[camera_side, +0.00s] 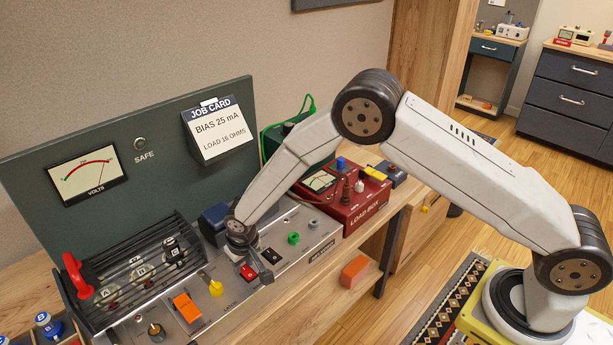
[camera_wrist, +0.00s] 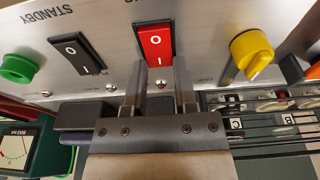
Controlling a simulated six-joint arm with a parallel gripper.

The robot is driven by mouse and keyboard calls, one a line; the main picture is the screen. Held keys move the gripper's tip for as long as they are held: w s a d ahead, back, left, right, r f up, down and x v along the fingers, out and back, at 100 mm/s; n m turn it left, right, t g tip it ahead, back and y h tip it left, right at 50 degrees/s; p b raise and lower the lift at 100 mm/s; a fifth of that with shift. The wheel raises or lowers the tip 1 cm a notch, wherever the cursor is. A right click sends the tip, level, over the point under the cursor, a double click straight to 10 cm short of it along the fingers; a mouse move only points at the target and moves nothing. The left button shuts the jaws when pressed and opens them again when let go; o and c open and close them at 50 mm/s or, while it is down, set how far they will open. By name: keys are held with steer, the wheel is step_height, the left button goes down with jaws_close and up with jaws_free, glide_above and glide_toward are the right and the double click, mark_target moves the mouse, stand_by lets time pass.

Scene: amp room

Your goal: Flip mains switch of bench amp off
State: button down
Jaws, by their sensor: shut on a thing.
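The bench amp (camera_side: 216,318) is a grey panel in the side view. A red rocker switch (camera_side: 248,272) sits on it beside a black one. In the wrist view the red rocker (camera_wrist: 156,45) shows O and I, with I at the end near my fingers. My gripper (camera_wrist: 160,68) has one finger on each side of the rocker's near end and is shut on it. In the side view my gripper (camera_side: 241,258) is down at the panel, its tips partly hidden. The red switch's label is not readable, and its tilt is hard to tell.
The black STANDBY rocker (camera_wrist: 76,52) and a yellow knob (camera_wrist: 251,52) flank the red switch. Exposed valves (camera_side: 140,270) under a wire cage stand at left. The volts meter (camera_side: 88,176) needle points right. A red load box (camera_side: 352,205) stands behind.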

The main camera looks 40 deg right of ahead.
mark_target(250, 274)
steer(key=shift+s+t, duration=0.1)
steer(key=shift+t, duration=0.3)
steer(key=shift+c, duration=2)
jaws_free()
steer(key=shift+r, duration=0.15)
steer(key=shift+v, duration=3.7)
steer(key=shift+r, duration=0.1)
